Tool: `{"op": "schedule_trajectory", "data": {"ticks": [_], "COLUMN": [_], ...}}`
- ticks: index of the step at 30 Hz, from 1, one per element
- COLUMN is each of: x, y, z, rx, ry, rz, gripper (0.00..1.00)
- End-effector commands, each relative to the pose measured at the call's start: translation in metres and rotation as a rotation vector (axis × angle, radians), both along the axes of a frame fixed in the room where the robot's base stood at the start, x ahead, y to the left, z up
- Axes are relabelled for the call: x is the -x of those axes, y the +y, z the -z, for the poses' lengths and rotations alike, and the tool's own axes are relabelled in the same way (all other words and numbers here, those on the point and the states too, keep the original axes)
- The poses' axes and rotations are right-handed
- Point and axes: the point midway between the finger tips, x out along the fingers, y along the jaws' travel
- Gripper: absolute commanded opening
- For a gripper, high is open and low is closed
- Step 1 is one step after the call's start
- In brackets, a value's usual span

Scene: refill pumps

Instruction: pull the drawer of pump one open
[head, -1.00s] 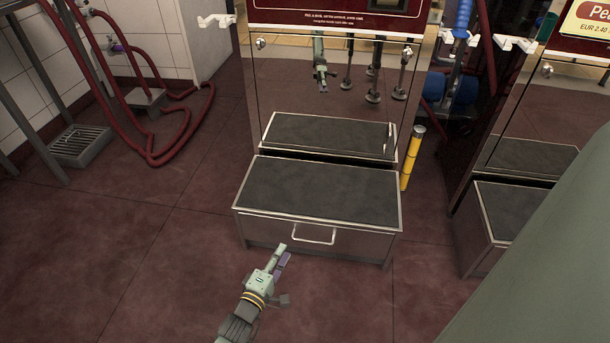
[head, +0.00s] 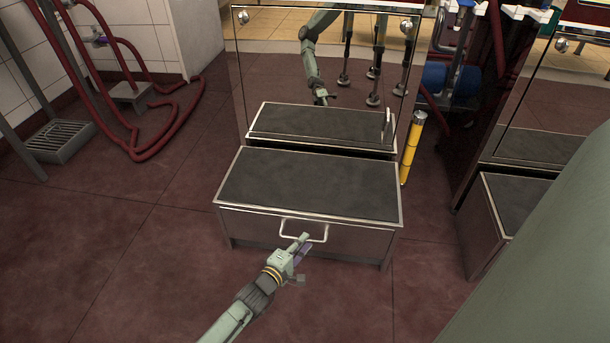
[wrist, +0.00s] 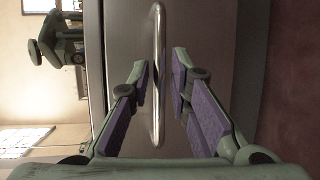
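The drawer (head: 350,240) of the pump is a low steel front under a dark-topped step (head: 310,184). Its bar handle (head: 318,240) is a pale metal loop on the front face. In the wrist view the handle (wrist: 158,60) runs up and down the picture, between my two fingers. My gripper (head: 304,243) is at the handle in the head view. In the wrist view my gripper (wrist: 160,75) is open, with purple pads on either side of the bar and a gap beside it. I cannot tell whether the left finger touches the bar.
A yellow post (head: 411,147) stands right of the step. A second pump's step (head: 510,205) is at the right. Red hoses (head: 150,150) and a floor grate (head: 62,140) are at the left. The floor in front is clear.

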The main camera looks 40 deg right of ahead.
Motion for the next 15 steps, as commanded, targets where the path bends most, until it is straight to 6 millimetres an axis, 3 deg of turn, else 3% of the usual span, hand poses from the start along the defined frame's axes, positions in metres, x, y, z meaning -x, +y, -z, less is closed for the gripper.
{"op": "schedule_trajectory", "data": {"ticks": [6, 15], "x": [-0.005, -0.006], "y": [-0.017, -0.018], "z": [0.004, 0.003], "rx": [0.0, 0.0], "ry": [-0.001, -0.001], "rz": [0.0, -0.001], "gripper": [0.18, 0.17]}}
